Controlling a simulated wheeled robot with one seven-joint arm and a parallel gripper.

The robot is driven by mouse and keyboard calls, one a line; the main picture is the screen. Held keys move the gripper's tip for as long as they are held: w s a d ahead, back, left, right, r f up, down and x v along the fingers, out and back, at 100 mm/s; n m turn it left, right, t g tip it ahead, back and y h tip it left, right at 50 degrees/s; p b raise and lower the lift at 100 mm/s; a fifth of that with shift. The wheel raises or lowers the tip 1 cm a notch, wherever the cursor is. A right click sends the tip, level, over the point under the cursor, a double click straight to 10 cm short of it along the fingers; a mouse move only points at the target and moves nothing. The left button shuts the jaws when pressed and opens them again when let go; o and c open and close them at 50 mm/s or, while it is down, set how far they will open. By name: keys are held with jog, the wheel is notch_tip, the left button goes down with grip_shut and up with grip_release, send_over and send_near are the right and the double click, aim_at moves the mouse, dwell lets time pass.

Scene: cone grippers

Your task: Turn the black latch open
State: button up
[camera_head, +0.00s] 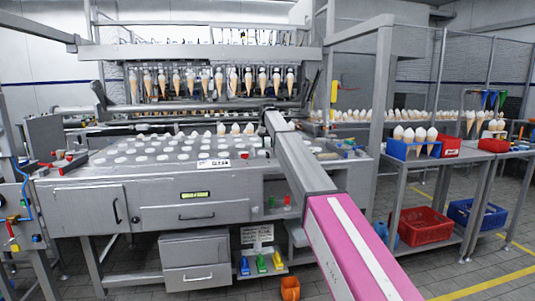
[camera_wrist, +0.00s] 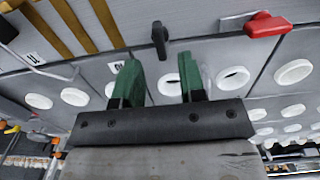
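The black latch (camera_wrist: 159,39) shows in the wrist view on the grey machine surface, just beyond my fingertips and near the middle between them. It appears as a small upright dark handle. The latch is ahead of the fingers, and no contact shows. In the head view, my arm reaches over the machine table, and I cannot make out the latch or the fingers clearly there.
A red latch (camera_wrist: 268,24) sits to the right of the black one. Brown strips (camera_wrist: 60,28) lie at upper left. In the head view, cones (camera_head: 190,82) hang above the table, and a blue crate (camera_head: 398,149) with cones stands right.

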aim_at(267, 155)
notch_tip(267, 155, down, 4)
jog(key=shift+f, duration=0.25)
grip_shut()
